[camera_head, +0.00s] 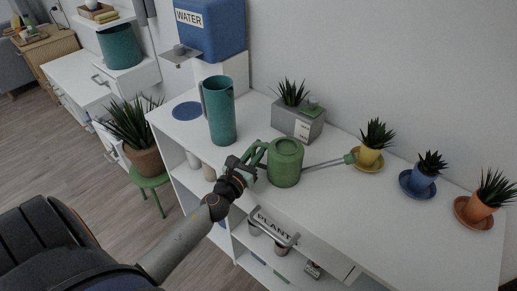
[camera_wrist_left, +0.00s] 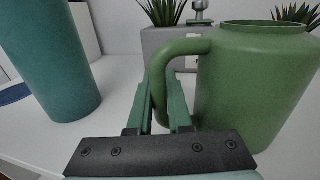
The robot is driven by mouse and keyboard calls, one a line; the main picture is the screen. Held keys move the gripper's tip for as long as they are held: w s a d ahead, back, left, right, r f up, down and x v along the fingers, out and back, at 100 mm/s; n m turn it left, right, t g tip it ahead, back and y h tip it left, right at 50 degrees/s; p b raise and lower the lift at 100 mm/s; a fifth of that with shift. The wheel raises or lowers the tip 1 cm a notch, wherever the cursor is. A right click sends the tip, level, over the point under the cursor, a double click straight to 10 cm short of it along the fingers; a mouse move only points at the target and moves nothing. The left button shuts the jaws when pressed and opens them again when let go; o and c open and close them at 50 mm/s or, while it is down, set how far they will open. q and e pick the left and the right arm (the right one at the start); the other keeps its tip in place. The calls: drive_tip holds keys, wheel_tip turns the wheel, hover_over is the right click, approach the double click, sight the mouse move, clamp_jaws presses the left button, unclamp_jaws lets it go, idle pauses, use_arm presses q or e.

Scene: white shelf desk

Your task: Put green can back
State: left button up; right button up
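The green watering can (camera_head: 286,163) is on or just above the white desk top, about upright, its long spout pointing right toward the yellow pot. I cannot tell whether its base touches the desk. In the left wrist view the can (camera_wrist_left: 255,90) fills the right side, with its handle on its left. My left gripper (camera_head: 252,160) is at this handle. In the left wrist view its two green fingers (camera_wrist_left: 161,105) lie close on either side of the handle, closed on it. My right gripper is not in view.
A teal cylinder (camera_head: 219,112) stands left of the can. A grey planter (camera_head: 298,120) is behind it. Yellow, blue and orange pots (camera_head: 478,208) on saucers line the right. A blue WATER tank (camera_head: 211,28) and a blue disc (camera_head: 187,111) are at the back left. The front right desk top is clear.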

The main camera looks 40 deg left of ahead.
use_arm(q)
drive_tip(key=o, duration=0.4)
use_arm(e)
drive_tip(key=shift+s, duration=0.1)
use_arm(q)
drive_tip(key=shift+r, duration=0.1)
drive_tip(key=shift+r, duration=0.2)
drive_tip(key=s+b, duration=0.1)
drive_tip(key=s, duration=0.3)
drive_tip(key=s+d+b, duration=0.1)
drive_tip(key=s, duration=0.7)
drive_tip(key=shift+d+f+b, duration=0.15)
drive_tip(key=shift+d+b, duration=0.1)
drive_tip(key=shift+b, duration=0.15)
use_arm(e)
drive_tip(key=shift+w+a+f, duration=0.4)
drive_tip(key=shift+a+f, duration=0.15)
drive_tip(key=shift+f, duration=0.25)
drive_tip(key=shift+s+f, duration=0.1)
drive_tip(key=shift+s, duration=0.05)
